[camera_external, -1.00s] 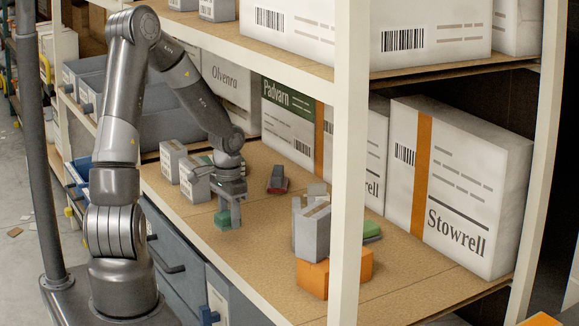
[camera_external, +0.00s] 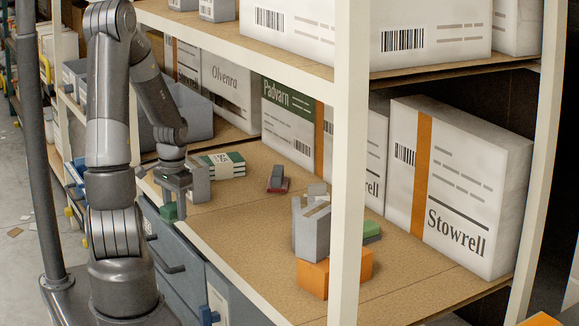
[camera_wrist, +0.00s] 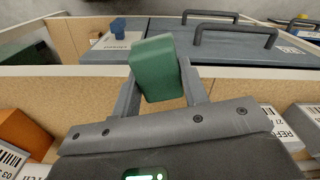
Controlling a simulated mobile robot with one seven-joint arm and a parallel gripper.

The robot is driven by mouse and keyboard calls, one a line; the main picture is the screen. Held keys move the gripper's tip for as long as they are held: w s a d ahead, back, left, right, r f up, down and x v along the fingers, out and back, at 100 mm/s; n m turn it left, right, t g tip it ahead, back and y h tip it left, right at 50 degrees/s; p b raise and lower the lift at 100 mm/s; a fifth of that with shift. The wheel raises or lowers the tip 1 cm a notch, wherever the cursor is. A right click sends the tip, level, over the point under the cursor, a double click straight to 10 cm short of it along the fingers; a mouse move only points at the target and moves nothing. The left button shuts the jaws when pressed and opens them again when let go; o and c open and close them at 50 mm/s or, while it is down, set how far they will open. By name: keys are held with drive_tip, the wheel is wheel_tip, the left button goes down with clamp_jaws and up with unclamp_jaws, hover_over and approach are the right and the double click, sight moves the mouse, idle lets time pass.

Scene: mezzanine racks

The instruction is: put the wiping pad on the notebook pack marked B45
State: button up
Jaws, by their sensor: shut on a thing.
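My gripper (camera_external: 172,199) is shut on a green block-like pad, the wiping pad (camera_external: 169,212). It hangs at the shelf's front left edge. In the wrist view the pad (camera_wrist: 155,68) sits tilted between the two fingers of my gripper (camera_wrist: 160,85). A green and white banded stack, which looks like a notebook pack (camera_external: 222,165), lies on the shelf to the right of and behind my gripper; its marking is too small to read. Another green stack (camera_external: 371,231) lies farther right, partly hidden by the rack post and grey boxes.
A pale box (camera_external: 198,187) stands close beside my gripper. A small dark red and grey item (camera_external: 277,182) lies mid-shelf. The front middle shelf is clear.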

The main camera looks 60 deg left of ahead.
drive_tip(key=s+a+r+n, duration=0.35)
drive_tip(key=a+r, duration=0.35)
drive_tip(key=a, duration=0.3)
drive_tip(key=s+a+r+n, duration=0.3)
drive_tip(key=s+a+r, duration=0.25)
drive_tip(key=a, duration=0.45)
drive_tip(key=s+a+r+n, duration=0.4)
drive_tip(key=a+r, duration=0.3)
drive_tip(key=a, duration=0.3)
drive_tip(key=m, duration=1.3)
approach(220, 166)
drive_tip(key=s+a+r, duration=0.2)
drive_tip(key=s+r, duration=0.1)
drive_tip(key=s, duration=0.1)
drive_tip(key=shift+m, duration=0.35)
drive_tip(key=f, duration=0.9)
drive_tip(key=shift+w+d, duration=0.3)
